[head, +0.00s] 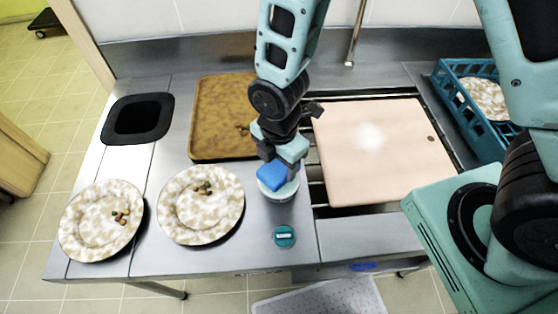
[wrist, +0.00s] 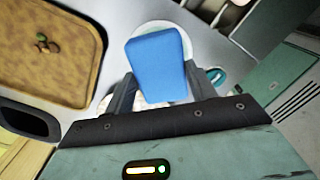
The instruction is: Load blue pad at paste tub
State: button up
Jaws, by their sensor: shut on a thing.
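The blue pad (head: 272,176) is held in my gripper (head: 279,163), which is shut on it. In the wrist view the blue pad (wrist: 157,64) sits between the two dark fingers and fills much of the space ahead of them. Right under the pad in the head view is a round, pale tub (head: 281,193), which looks like the paste tub. Its pale rim (wrist: 155,26) shows around the pad in the wrist view. The pad hides most of the tub's opening, and I cannot tell whether the pad touches the paste.
Two mottled plates with scraps (head: 200,233) (head: 77,239) lie at the left. A brown tray (head: 205,124) is behind them, near a black-rimmed opening (head: 117,138). A pale board (head: 365,165) covers the sink. A small teal-rimmed item (head: 285,243) lies near the front edge. A blue rack (head: 456,97) stands right.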

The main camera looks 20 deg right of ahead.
aim_at(279, 166)
jog(key=shift+r+p, duration=1.65)
jog(key=shift+r, duration=0.65)
jog(key=shift+f, duration=0.1)
